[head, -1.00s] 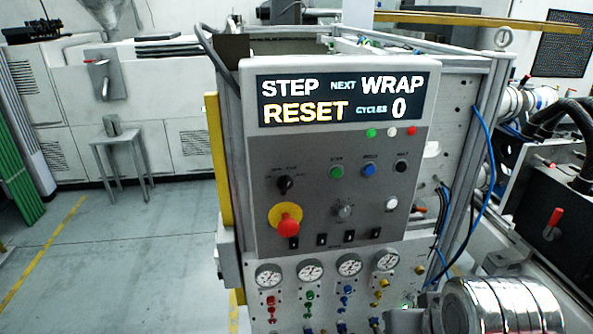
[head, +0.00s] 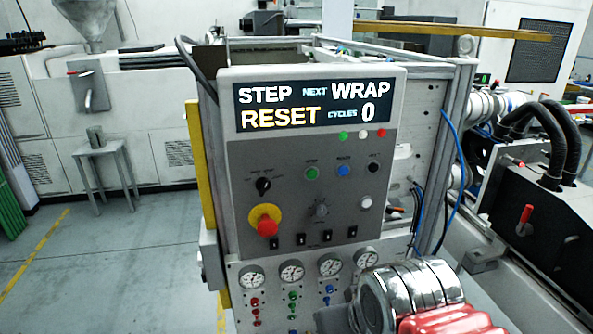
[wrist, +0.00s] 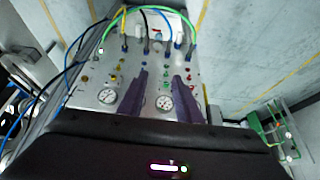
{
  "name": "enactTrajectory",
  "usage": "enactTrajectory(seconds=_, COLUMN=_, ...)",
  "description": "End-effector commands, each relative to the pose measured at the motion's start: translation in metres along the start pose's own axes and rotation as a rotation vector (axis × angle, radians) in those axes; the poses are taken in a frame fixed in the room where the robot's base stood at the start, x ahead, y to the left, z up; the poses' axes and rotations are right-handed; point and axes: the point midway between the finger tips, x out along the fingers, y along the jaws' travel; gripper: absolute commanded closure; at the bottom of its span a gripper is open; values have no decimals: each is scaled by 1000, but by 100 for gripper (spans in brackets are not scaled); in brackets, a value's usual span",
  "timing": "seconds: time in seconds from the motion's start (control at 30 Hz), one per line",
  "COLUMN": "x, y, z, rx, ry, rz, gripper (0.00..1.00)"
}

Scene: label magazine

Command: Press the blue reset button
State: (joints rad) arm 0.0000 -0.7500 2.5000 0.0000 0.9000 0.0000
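The blue button (head: 343,170) is small and round. It sits on the grey control panel (head: 240,185) in the head view, between a green button (head: 311,173) and a black button (head: 373,167). The display (head: 314,105) above reads STEP RESET, NEXT WRAP, CYCLES 0. In the wrist view my gripper (wrist: 161,74) shows two purple fingers standing apart, with nothing between them. They are in front of the gauge and valve panel (wrist: 122,75), which appears upside down. The blue button cannot be made out in the wrist view. My gripper's fingers are not visible in the head view.
A red emergency knob on a yellow base (head: 266,224) and a grey rotary knob (head: 319,209) are below the buttons. Pressure gauges (head: 291,272) and coloured valves line the panel under them. Blue hoses (head: 452,180) hang at the right.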

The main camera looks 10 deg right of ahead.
Motion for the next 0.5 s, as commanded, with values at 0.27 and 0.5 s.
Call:
enactTrajectory(seconds=0.27, x=0, y=0, z=0, rx=0, ry=0, rz=0, gripper=70)
enactTrajectory(seconds=0.5, x=0, y=0, z=0, rx=0, ry=0, rz=0, gripper=87)
